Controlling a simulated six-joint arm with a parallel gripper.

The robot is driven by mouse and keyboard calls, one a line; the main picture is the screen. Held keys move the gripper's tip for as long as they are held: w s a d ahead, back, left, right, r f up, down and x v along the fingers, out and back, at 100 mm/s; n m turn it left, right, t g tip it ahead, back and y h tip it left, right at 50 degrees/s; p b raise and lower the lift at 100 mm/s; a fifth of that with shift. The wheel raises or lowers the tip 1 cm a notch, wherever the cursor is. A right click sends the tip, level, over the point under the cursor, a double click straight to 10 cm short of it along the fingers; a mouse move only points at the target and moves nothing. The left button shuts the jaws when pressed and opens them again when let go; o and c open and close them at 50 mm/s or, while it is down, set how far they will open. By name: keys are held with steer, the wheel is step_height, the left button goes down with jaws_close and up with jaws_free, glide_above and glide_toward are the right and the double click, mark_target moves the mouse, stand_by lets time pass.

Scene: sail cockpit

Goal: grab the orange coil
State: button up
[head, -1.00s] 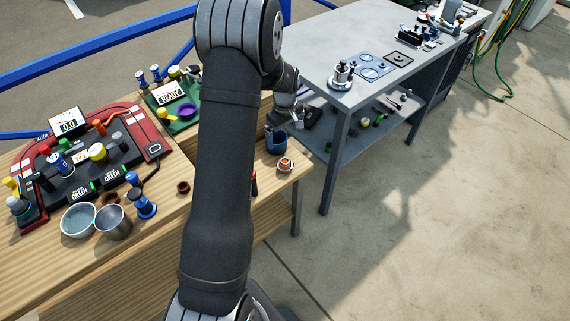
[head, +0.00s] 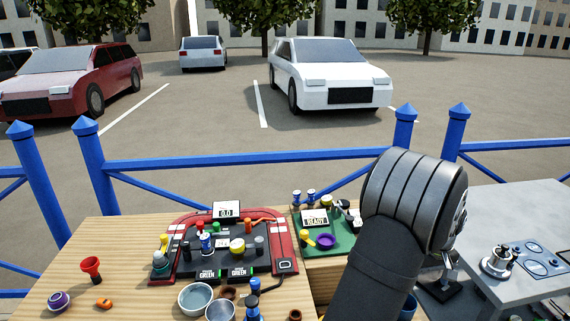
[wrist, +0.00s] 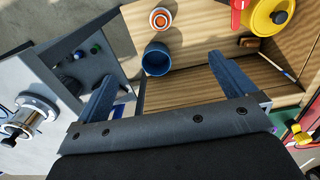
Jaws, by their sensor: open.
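A small round orange-and-white piece (wrist: 160,18) lies on the wooden top at the top of the wrist view, just beyond a blue cup. A small orange piece (head: 104,303) lies at the left of the wooden bench in the head view; its shape is too small to make out. I cannot tell for certain which is the orange coil. My gripper (wrist: 163,68) is open and empty, with its two blue fingers spread wide below the cup in the wrist view.
The blue cup (wrist: 157,58) stands near the bench edge. A yellow pot (wrist: 268,14) is at upper right. The head view shows a red-edged board (head: 283,240), a glass bowl (head: 196,298), a red funnel (head: 91,267) and a grey metal table (head: 515,205).

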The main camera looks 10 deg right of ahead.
stand_by(0.4)
steer(key=c, duration=0.7)
steer(key=f+m, duration=0.3)
steer(key=f, duration=0.3)
steer(key=s+f+m, duration=0.1)
steer(key=f+m, duration=0.2)
steer(key=f, duration=0.4)
steer(key=s+a+f+m+t+h, duration=0.1)
steer(key=f+m, duration=0.2)
steer(key=f, duration=0.3)
steer(key=shift+s+f, duration=0.1)
steer(key=shift+f, duration=0.2)
steer(key=f, duration=0.1)
steer(key=w+f, duration=0.1)
steer(key=f, duration=0.2)
steer(key=shift+w+d, duration=0.25)
steer(key=shift+w, duration=0.15)
steer(key=shift+d+f, duration=0.1)
steer(key=shift+f, duration=0.45)
